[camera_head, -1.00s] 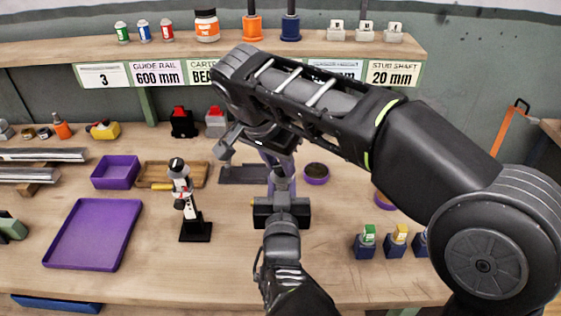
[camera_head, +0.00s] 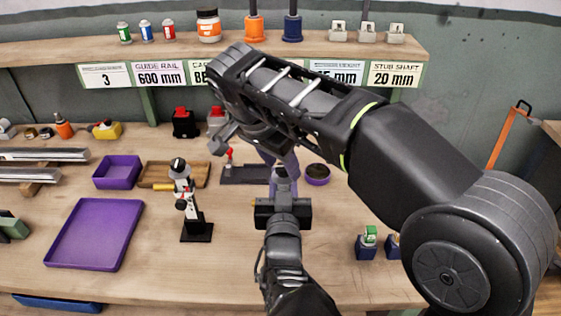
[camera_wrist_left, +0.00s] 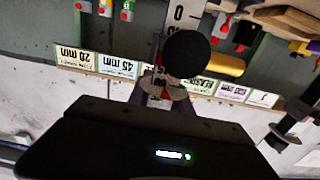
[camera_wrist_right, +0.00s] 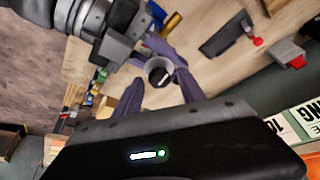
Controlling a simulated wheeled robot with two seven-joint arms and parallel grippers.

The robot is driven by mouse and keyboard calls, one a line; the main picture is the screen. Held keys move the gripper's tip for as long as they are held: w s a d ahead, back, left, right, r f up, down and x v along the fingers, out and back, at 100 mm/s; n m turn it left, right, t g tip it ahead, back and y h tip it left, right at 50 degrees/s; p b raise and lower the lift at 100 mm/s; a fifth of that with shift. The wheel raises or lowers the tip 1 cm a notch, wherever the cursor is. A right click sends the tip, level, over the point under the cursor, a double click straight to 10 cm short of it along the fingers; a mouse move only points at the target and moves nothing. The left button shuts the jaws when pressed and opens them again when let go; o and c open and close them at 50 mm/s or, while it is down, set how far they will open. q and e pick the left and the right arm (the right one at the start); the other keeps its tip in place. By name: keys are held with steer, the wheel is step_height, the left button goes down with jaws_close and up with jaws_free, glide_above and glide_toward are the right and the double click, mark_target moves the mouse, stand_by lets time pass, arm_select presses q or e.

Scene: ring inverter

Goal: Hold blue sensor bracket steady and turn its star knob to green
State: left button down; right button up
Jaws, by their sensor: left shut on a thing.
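My left gripper (camera_head: 283,205) comes up from the bottom middle, above the bench. Its purple fingers (camera_wrist_right: 160,45) are shut on a small part with a grey round end (camera_wrist_right: 159,72) and a pale bar on its dark face. In the left wrist view this part shows a black round top (camera_wrist_left: 187,53) over grey discs. I see no blue on it, and cannot make out a star shape. My right gripper (camera_wrist_right: 160,85) points down over it, its purple fingers apart on either side of the round end; contact cannot be told. My right arm hides part of this in the head view.
A black stand (camera_head: 195,232) with a white and black upright device is left of my left gripper. Purple trays (camera_head: 85,262) lie further left. A dark plate (camera_head: 240,178) with a red ball and a purple bowl (camera_head: 317,174) are behind. Blue blocks (camera_head: 366,248) stand right.

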steer(key=shift+d+f+n, duration=0.1)
steer(key=shift+n, duration=0.2)
stand_by(0.4)
